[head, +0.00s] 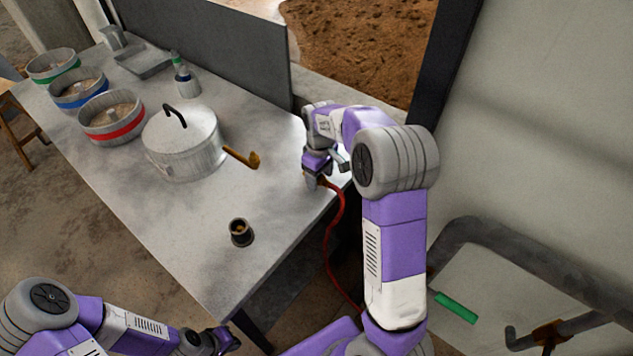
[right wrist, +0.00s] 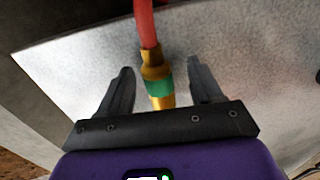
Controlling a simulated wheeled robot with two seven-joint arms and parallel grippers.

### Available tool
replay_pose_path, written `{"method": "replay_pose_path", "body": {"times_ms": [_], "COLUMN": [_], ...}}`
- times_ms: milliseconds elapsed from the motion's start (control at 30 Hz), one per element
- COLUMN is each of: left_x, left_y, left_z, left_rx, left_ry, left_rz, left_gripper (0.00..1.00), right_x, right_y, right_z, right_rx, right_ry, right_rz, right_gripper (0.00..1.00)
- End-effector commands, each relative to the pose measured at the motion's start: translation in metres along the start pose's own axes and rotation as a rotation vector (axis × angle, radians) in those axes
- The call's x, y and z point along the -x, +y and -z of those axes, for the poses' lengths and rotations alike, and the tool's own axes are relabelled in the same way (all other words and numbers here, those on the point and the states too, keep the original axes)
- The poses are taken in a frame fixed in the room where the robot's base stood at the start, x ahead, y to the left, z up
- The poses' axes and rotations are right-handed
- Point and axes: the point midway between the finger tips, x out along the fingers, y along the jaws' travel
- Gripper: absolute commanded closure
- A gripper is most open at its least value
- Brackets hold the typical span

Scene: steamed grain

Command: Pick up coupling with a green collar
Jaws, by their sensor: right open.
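The coupling (right wrist: 158,90) is brass with a green collar and sits on the end of a red hose (right wrist: 145,25). In the right wrist view it lies between the two spread fingers of my right gripper (right wrist: 158,68), with a gap on each side. In the head view my right gripper (head: 325,172) is at the table's right edge, and the red hose (head: 335,225) hangs down from there. The coupling is mostly hidden by the gripper in that view. My left gripper (head: 222,341) is low at the bottom, off the table, and its fingers are not clear.
A grey panel (head: 210,45) runs along the back. The table's front part is mostly clear.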

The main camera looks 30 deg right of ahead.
Motion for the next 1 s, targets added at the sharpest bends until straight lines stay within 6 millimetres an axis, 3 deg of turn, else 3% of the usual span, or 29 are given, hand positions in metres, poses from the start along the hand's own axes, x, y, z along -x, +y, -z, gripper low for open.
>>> {"method": "replay_pose_path", "body": {"times_ms": [267, 700, 1000], "left_x": [-0.0020, -0.0020, -0.0005], "left_y": [-0.0007, -0.0006, -0.0001], "left_z": [0.0003, 0.0003, 0.0002], "left_rx": [0.000, 0.000, 0.000], "left_ry": [0.001, 0.001, 0.001], "left_rz": [0.000, 0.000, 0.000], "left_gripper": [1.00, 1.00, 1.00], "right_x": [-0.0059, -0.0059, -0.0022], "right_y": [0.0002, 0.0000, 0.0001], "right_z": [0.0001, 0.0001, 0.0005], "right_rx": [-0.001, 0.000, 0.000], "right_ry": [0.002, 0.002, 0.003], "right_rz": [0.000, 0.000, 0.000], "right_gripper": [0.35, 1.00, 1.00]}}
